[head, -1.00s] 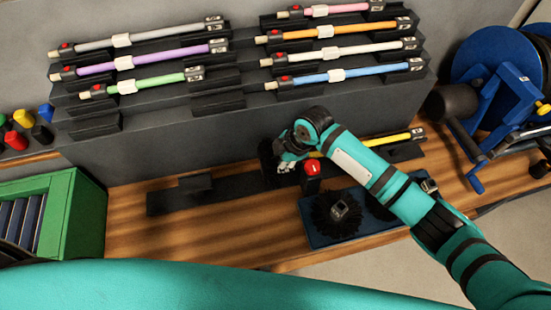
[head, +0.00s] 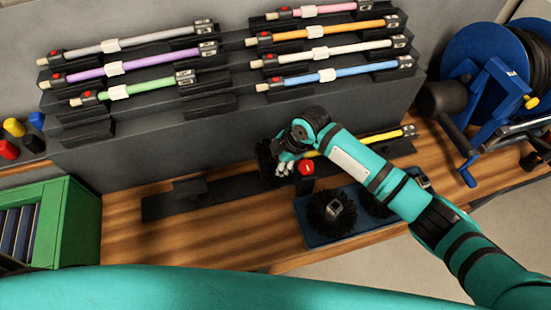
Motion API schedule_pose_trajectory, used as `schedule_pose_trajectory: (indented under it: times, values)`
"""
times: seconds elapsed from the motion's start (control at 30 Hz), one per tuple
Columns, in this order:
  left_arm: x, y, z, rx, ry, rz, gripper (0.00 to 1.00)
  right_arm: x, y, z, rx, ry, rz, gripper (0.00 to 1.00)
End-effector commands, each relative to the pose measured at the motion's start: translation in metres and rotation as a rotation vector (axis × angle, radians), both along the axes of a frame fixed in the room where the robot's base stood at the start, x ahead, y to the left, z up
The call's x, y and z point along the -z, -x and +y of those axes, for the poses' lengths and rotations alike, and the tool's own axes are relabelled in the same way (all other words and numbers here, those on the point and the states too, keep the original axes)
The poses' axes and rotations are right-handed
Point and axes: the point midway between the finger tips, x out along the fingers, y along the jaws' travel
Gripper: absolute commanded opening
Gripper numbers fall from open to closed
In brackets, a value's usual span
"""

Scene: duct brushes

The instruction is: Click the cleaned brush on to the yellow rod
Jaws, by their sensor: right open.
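The yellow rod (head: 385,138) lies low along the black rail, its left part hidden behind my right arm. My right gripper (head: 284,168) is at the left end of the rod. It is open, with its fingers beside a black round brush (head: 266,160), which stands on edge just left of the hand. I cannot tell whether the fingers touch the brush or whether the brush meets the rod. A red button (head: 306,167) on a black block is right of the gripper. My left gripper is out of view.
A blue tray (head: 312,236) in front holds black brushes (head: 332,210), partly under my right arm. Rods of other colours lie on the stepped rack behind. A green crate (head: 75,225) stands at left, a blue reel (head: 490,70) at right. Bare wooden bench lies at front left.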

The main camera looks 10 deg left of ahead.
Motion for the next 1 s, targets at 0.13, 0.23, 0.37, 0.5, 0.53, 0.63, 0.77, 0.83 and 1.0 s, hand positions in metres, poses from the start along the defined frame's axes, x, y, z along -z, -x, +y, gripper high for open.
schedule_pose_trajectory:
  times: [0.13,0.23,0.37,0.5,0.53,0.63,0.77,0.83,1.0]
  values:
    - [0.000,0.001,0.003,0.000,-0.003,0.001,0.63,-0.002,0.000,-0.001,0.000,0.001,0.000,0.58]
    - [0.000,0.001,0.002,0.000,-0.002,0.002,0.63,-0.012,0.001,-0.005,0.000,0.000,-0.002,0.58]
    - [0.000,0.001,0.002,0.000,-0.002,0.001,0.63,-0.035,0.003,-0.014,-0.001,0.000,-0.004,0.58]
    - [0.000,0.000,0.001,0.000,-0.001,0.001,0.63,-0.064,0.007,-0.026,-0.001,0.000,-0.004,0.58]
    - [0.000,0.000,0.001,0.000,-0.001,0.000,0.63,-0.070,0.008,-0.028,-0.001,0.000,-0.004,0.58]
    - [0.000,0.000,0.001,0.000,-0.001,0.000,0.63,-0.087,0.010,-0.035,0.000,0.001,-0.004,0.58]
    - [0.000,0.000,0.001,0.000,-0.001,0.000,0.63,-0.102,0.012,-0.041,0.000,0.001,-0.002,0.58]
    - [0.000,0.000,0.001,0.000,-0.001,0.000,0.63,-0.107,0.013,-0.043,-0.001,0.000,-0.001,0.58]
    - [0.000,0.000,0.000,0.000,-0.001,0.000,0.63,-0.111,0.014,-0.045,0.001,0.001,0.000,0.58]
